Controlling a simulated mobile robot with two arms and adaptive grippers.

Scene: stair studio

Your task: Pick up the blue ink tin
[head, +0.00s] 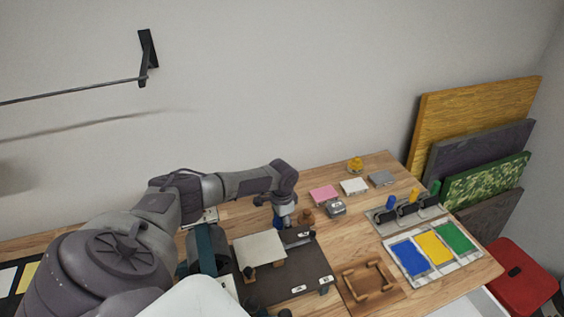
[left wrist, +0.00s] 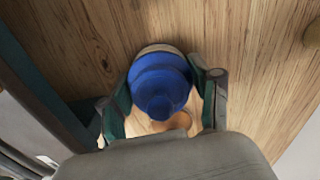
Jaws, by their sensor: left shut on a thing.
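The blue ink tin (left wrist: 160,88) sits between the two fingers of my left gripper (left wrist: 166,72) in the left wrist view. The fingers are shut on its sides. It has a rounded, stepped blue top and a pale rim at its far side, over the wooden table. In the head view my left gripper (head: 284,218) is low at the back of the table, beside the dark press base. Only a small bit of blue (head: 277,222) shows at its fingers there. I cannot tell whether the tin touches the table. My right gripper is not in view.
Close right of the gripper are a brown knobbed object (head: 306,216) and a grey tin (head: 336,208). Pink (head: 324,193), white (head: 354,186) and grey blocks stand behind. A tray (head: 408,281) with blue, yellow and green panels is at right. A wooden frame (head: 349,292) lies in front.

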